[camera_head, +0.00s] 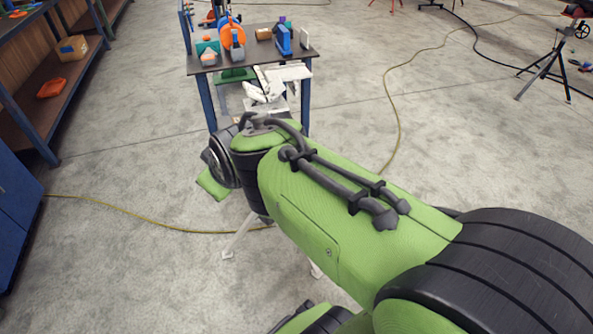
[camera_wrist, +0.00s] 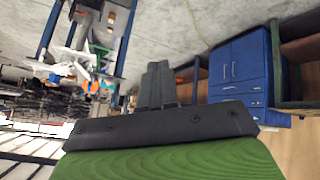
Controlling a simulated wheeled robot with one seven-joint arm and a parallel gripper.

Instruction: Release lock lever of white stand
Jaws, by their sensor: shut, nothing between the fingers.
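The white stand (camera_head: 238,238) shows in the head view only as a few pale legs on the floor below my arm. My green arm hides its upper part, and I cannot see its lock lever in either view. My gripper (camera_wrist: 158,66) shows in the wrist view with its two dark fingers together and nothing between them. Neither the stand nor the lever can be made out at the fingertips. In the head view the fingers are hidden, so I cannot tell their distance from the stand.
A blue-legged table (camera_head: 213,68) with tools on top and white items below stands beyond my arm. Shelving (camera_head: 30,100) and a blue cabinet (camera_head: 15,215) line the left. A yellow cable (camera_head: 130,210) crosses the floor. A black tripod (camera_head: 548,70) stands far right. Floor between is open.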

